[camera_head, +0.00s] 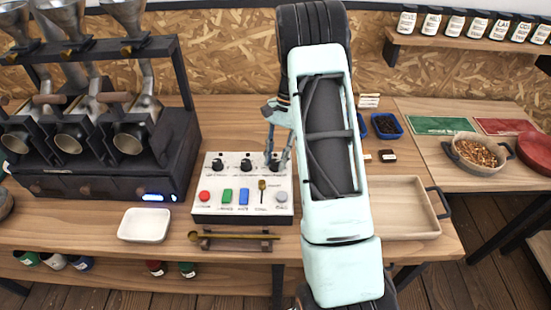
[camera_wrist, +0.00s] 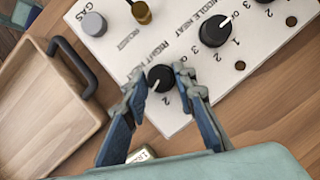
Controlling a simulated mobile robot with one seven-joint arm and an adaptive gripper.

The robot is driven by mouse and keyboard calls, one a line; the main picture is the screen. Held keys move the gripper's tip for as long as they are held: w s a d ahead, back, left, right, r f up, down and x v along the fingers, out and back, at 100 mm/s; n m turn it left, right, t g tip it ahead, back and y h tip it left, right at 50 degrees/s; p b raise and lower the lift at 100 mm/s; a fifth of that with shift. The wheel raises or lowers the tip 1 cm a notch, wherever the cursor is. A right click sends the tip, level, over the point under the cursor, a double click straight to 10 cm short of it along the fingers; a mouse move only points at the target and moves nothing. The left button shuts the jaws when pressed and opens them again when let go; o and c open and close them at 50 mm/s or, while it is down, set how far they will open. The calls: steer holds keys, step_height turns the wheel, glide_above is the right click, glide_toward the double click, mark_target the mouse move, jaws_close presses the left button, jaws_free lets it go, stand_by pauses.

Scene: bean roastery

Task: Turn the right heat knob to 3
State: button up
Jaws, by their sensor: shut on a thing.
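The white control panel (camera_head: 212,180) stands on the wooden bench, with three black knobs along its back edge. The right heat knob (camera_wrist: 160,78) is round and black, and the wrist view shows a numeral 2 beside it. My gripper (camera_wrist: 165,92) is shut on this knob, with one finger on each side. In the head view my gripper (camera_head: 277,158) comes down on the panel's back right corner. The knob's pointer is hard to read between the fingers. The middle heat knob (camera_wrist: 215,31) shows a white pointer line, and the left knob (camera_head: 217,165) is clear of my gripper.
The panel front has a red button (camera_head: 205,196), green and blue switches, a brass toggle (camera_head: 262,186) and a grey gas knob (camera_wrist: 94,24). A wooden tray (camera_wrist: 40,100) lies close by. A white dish (camera_head: 145,225) and the dark roaster (camera_head: 90,186) are left.

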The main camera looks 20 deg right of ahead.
steer(key=shift+s+m+t+y, duration=0.15)
steer(key=shift+m+t, duration=0.15)
steer(key=shift+m, duration=0.55)
steer(key=shift+m+t+y, duration=0.15)
steer(key=shift+m+t, duration=0.15)
steer(key=shift+m, duration=0.55)
steer(key=o, duration=1.2)
steer(key=shift+c, duration=0.2)
steer(key=shift+d, duration=0.1)
steer(key=v, duration=1.2)
